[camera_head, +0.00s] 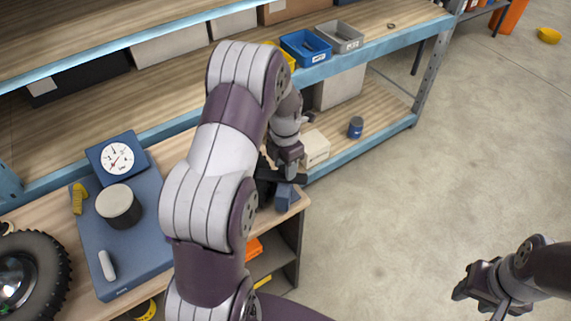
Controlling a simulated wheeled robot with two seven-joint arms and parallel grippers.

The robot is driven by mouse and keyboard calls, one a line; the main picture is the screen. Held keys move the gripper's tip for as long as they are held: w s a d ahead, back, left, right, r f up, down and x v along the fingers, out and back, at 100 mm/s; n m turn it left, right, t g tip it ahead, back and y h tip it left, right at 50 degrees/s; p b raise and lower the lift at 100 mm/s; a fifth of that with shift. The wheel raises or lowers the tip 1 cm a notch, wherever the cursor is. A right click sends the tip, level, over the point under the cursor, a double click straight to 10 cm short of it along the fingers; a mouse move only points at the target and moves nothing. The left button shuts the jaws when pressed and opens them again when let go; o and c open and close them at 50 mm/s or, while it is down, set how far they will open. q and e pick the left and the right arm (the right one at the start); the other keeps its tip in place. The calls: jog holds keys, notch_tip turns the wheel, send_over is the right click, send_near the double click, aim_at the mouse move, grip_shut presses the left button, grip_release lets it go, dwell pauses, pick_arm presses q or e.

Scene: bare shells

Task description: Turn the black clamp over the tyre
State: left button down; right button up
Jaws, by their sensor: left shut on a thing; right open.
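The tyre (60,258), black with a shiny metal hub, lies at the left edge of the bench and is cut off by the picture edge. My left gripper (290,170) is at the right end of the bench, far from the tyre. It is shut on a black thing that looks like the black clamp (265,178). My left arm hides much of the clamp, so its full shape and which way up it is cannot be told. My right gripper (478,288) is open and empty over the floor at the lower right.
A blue scale (150,240) with a dial and a grey cylinder (118,205) stands between tyre and arm. A blue block (284,198) is just below my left gripper. A cream box (315,148) and blue can (355,127) are on the shelf behind. The floor at right is mostly clear.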

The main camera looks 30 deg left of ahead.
pick_arm(q)
jog(key=shift+w+r, duration=0.2)
jog(key=c, duration=0.7)
grip_release()
jog(key=shift+o, duration=0.3)
jog(key=shift+s+f, duration=0.1)
jog(key=shift+s, duration=0.1)
notch_tip(320, 180, up, 8)
jog(key=b, duration=0.2)
jog(key=shift+b, duration=0.4)
notch_tip(320, 180, up, 4)
jog(key=r+p, duration=0.1)
jog(key=p, duration=0.2)
send_over(284, 169)
jog(key=shift+f, duration=0.1)
jog(key=shift+d, duration=0.1)
